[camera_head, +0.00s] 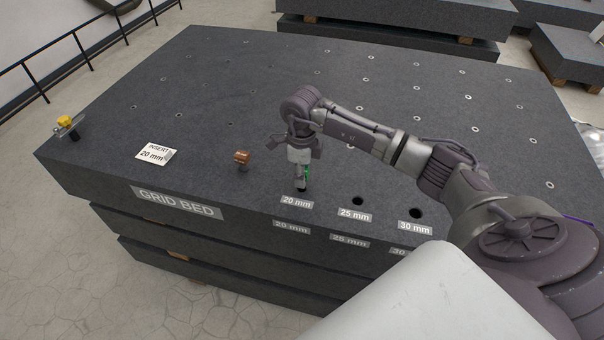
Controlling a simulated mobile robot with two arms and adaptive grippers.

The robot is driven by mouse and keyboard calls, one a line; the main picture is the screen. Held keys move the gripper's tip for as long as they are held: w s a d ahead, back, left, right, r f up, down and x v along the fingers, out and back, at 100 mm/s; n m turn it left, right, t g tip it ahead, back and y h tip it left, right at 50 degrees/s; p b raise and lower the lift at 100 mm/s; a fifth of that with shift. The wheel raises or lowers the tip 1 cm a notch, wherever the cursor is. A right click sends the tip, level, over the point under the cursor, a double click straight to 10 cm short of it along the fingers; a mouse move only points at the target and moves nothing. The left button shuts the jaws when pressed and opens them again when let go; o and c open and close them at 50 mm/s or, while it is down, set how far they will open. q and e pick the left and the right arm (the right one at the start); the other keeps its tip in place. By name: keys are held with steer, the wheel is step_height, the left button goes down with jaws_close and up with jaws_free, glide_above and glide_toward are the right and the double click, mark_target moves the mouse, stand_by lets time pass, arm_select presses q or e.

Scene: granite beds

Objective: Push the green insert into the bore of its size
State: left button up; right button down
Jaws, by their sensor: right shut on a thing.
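My right gripper (302,177) points down over the front part of the granite bed and is shut on the green insert (307,171). Only a small strip of green shows between the fingers. The gripper is at the 20 mm bore (301,190), just behind its 20 mm label (297,202). I cannot tell whether the insert's lower end is in the bore or just above it. The 25 mm bore (357,201) and the 30 mm bore (415,213) are open to the right. My left gripper is not in view.
A white card (156,154) reading "INSERT 20 mm" lies at the left on the granite bed (220,90). A brown-topped piece (242,157) stands left of the gripper. A yellow-topped fitting (66,122) is at the left edge. Small holes dot the otherwise clear top.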

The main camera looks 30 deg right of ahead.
steer(key=shift+f+b, duration=1.4)
steer(key=shift+f, duration=0.3)
steer(key=shift+r, duration=0.2)
steer(key=shift+r+p, duration=0.35)
steer(key=shift+r, duration=0.15)
steer(key=shift+b, duration=0.3)
stand_by(0.6)
steer(key=shift+f+b, duration=0.55)
steer(key=shift+f, duration=0.15)
steer(key=shift+r, duration=0.1)
stand_by(0.3)
steer(key=shift+r+p, duration=0.35)
steer(key=shift+r, duration=0.1)
